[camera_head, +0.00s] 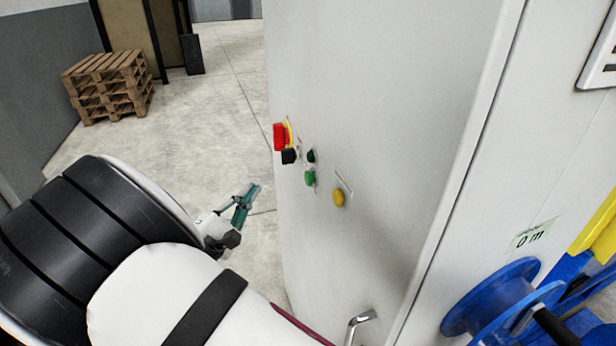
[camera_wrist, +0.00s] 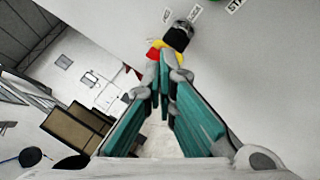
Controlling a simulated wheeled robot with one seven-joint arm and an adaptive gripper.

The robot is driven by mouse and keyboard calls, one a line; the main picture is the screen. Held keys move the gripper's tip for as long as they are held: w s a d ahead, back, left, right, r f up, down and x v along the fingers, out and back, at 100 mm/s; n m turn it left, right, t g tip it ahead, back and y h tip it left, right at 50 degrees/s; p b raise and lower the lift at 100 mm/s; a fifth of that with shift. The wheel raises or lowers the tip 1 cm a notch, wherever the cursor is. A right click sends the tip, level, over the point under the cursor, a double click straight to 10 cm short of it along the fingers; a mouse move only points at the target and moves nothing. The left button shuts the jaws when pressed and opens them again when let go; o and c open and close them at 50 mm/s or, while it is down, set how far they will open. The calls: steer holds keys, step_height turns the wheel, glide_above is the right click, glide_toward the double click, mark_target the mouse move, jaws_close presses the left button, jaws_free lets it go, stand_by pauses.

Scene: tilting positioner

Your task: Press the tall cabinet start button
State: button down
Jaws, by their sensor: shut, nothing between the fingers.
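The tall light-grey cabinet (camera_head: 380,90) fills the middle of the head view. Its panel carries a green button (camera_head: 310,178), a yellow button (camera_head: 338,198), a black knob (camera_head: 289,156), a small dark control (camera_head: 311,156) and a red stop button (camera_head: 280,137) with a yellow base. My gripper (camera_head: 252,190) is shut and empty, left of the panel and apart from the green button. In the wrist view my teal fingers (camera_wrist: 164,78) point toward the black knob (camera_wrist: 178,38). A label beginning "STA" (camera_wrist: 236,5) is cut off at the top edge; the start button itself is barely visible there.
A cabinet handle (camera_head: 360,322) sticks out at the bottom. A blue reel (camera_head: 490,295) and yellow parts (camera_head: 597,235) stand at the right. Pallets (camera_head: 108,85) are stacked far back left. The floor (camera_head: 225,110) left of the cabinet is clear.

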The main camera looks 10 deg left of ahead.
steer(key=w+d, duration=0.3)
steer(key=d, duration=0.5)
steer(key=shift+w+p, duration=0.4)
steer(key=shift+p, duration=0.05)
stand_by(1.2)
steer(key=shift+w+d, duration=0.15)
steer(key=shift+d, duration=0.2)
steer(key=shift+w+d, duration=0.25)
steer(key=shift+d, duration=0.2)
stand_by(0.9)
steer(key=shift+s+a, duration=0.4)
steer(key=shift+a, duration=0.4)
steer(key=shift+a, duration=0.1)
steer(key=shift+s+a, duration=0.35)
steer(key=shift+a, duration=0.35)
steer(key=shift+s+a, duration=0.4)
steer(key=shift+a, duration=0.35)
steer(key=shift+s+a, duration=0.35)
steer(key=shift+a, duration=0.35)
